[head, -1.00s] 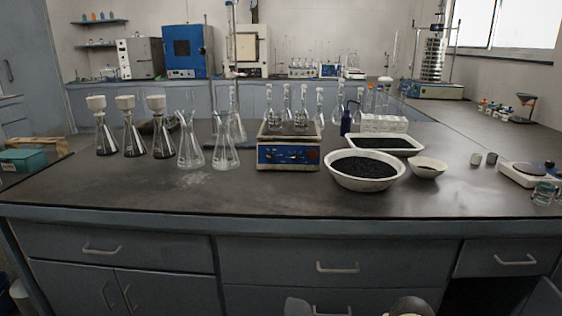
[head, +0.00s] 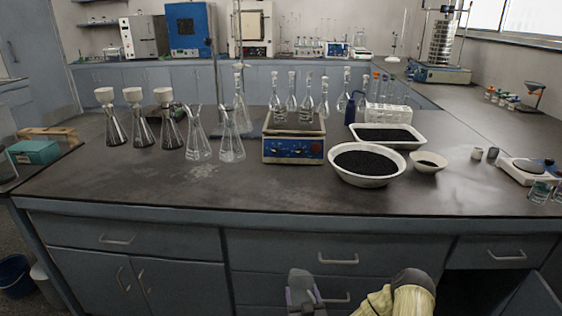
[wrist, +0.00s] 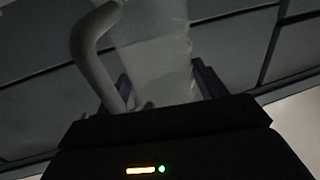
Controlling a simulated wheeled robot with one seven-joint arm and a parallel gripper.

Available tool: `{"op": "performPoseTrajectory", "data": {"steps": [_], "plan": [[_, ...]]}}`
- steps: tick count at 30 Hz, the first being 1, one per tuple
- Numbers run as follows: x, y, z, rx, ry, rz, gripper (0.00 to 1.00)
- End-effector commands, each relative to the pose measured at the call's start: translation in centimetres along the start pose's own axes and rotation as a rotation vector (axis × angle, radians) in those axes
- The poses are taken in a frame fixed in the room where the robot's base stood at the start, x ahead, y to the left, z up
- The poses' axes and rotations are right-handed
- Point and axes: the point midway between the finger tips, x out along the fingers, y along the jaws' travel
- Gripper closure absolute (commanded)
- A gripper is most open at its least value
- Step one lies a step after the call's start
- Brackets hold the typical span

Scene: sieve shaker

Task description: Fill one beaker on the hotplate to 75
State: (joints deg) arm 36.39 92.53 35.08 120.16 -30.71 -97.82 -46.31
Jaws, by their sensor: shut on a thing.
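In the wrist view, my gripper (wrist: 164,84) is shut on a translucent whitish container (wrist: 153,45) with a curved grey handle or spout on its left. Its contents cannot be made out. In the head view, a blue-fronted hotplate (head: 293,151) stands mid-bench, with several long-necked glass flasks at or behind its top; I cannot tell which touch it. A white flat device (head: 522,175), perhaps another hotplate, sits at the right with a small dark thing on it. Glass beakers (head: 539,191) stand in front of it at the picture's edge. No beaker shows clearly on the blue-fronted hotplate.
Conical flasks (head: 199,146) and funnel-topped flasks stand left of the blue-fronted hotplate. A white bowl of black granules (head: 345,179), a white tray (head: 408,141) and a small bowl (head: 427,168) stand right of it. The bench's front strip is clear.

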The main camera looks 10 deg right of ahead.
Motion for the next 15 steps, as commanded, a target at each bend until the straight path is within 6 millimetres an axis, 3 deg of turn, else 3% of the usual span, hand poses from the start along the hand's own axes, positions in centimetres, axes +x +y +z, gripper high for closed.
{"op": "performPoseTrajectory", "data": {"steps": [1, 15], "plan": [[0.0, 0.0, -1.6, 0.0, 0.002, 0.0, 0.63], [0.0, 0.0, -8.0, 0.0, 0.002, 0.0, 0.63]]}}
